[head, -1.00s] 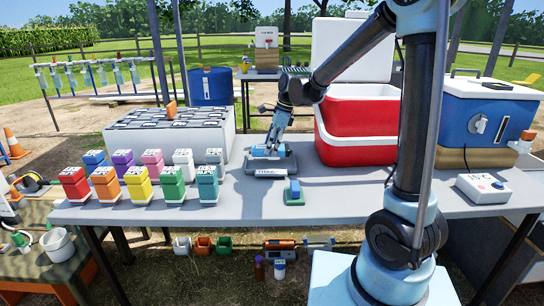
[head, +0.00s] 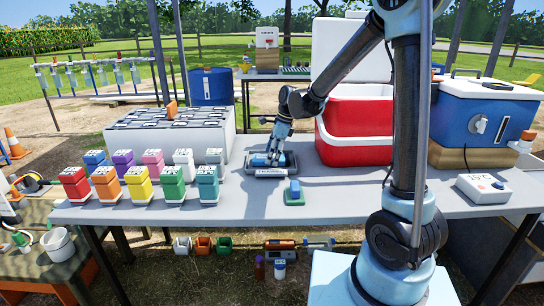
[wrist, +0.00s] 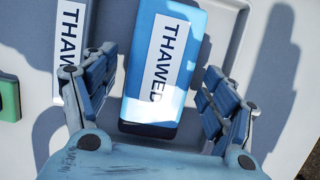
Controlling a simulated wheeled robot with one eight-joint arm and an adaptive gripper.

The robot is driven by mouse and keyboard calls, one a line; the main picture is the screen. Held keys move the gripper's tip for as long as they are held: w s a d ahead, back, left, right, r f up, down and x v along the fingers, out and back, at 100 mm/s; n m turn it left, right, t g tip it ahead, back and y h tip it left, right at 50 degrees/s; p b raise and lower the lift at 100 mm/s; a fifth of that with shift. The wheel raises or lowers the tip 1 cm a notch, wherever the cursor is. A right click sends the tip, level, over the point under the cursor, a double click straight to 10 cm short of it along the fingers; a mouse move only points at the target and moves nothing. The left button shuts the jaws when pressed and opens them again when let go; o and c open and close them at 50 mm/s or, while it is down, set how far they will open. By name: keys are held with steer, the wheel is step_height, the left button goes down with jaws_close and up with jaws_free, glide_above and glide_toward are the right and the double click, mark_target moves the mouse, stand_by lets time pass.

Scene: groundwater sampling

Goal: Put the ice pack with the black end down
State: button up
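The ice pack (wrist: 165,60) is a blue block with a white THAWED label. A black end (wrist: 147,128) shows on the side nearest my palm in the wrist view. It lies in a grey tray (wrist: 105,22) whose front carries its own THAWED label. In the head view the pack (head: 260,159) is partly hidden by my gripper (head: 272,157) at the tray (head: 287,170). In the wrist view my gripper (wrist: 157,95) is open, with one finger on each side of the pack and gaps between.
A small blue and green block (head: 294,192) lies in front of the tray. A red cooler (head: 357,130) stands close behind right.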

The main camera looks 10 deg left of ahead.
steer(key=shift+r, duration=0.1)
steer(key=v, duration=1.2)
